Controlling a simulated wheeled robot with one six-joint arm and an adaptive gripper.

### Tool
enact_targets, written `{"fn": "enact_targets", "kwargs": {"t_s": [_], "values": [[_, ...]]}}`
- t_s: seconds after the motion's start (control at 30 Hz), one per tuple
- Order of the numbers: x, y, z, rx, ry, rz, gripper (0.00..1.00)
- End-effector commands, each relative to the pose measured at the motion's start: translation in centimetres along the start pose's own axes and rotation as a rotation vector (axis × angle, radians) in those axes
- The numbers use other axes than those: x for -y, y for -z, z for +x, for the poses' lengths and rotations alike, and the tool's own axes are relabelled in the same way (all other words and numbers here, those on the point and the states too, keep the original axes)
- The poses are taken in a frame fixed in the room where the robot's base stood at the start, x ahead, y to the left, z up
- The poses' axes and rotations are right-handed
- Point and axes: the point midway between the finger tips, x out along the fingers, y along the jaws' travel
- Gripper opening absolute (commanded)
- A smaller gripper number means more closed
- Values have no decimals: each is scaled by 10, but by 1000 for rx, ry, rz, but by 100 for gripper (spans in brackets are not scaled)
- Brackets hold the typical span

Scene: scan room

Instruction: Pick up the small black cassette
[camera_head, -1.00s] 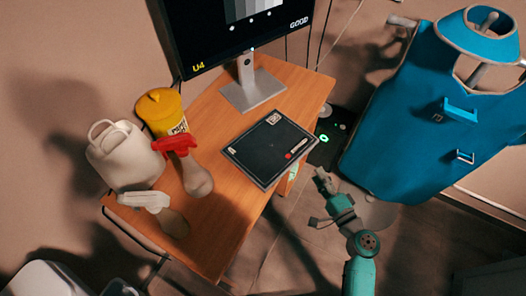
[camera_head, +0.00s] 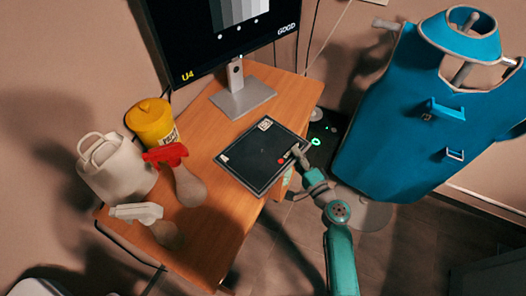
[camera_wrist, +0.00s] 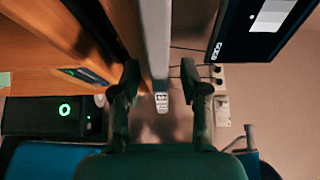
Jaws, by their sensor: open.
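The black cassette (camera_head: 256,148) is a flat dark panel with a grey rim, a white label and a red mark. It lies on the wooden table, its right corner near the table's edge. My gripper (camera_head: 298,153) is at the cassette's right side and covers part of that edge. In the wrist view my gripper (camera_wrist: 160,78) is open, one finger on each side of a long grey bar. That bar looks like the cassette's rim seen edge-on, but I cannot be sure. I cannot see contact with either finger.
The monitor (camera_head: 215,35) stands behind the cassette on a grey foot (camera_head: 243,98). A yellow tub (camera_head: 151,124), a white jug (camera_head: 116,168) and spray bottles (camera_head: 188,188) stand on the left of the wooden table (camera_head: 215,230). A blue apron (camera_head: 410,130) hangs at the right.

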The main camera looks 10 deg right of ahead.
Motion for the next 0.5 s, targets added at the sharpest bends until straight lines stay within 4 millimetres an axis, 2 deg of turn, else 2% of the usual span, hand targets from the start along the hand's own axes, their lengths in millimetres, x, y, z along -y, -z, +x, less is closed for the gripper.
{"fn": "enact_targets", "kwargs": {"t_s": [0.2, 0.23, 0.4, 0.5], "values": [[0, 0, 1, -1, -1, 0, 45], [0, 0, 1, -1, -1, 0, 42], [0, 0, 1, -1, 0, 0, 0], [0, 0, 1, -1, -1, 0, 0]]}}
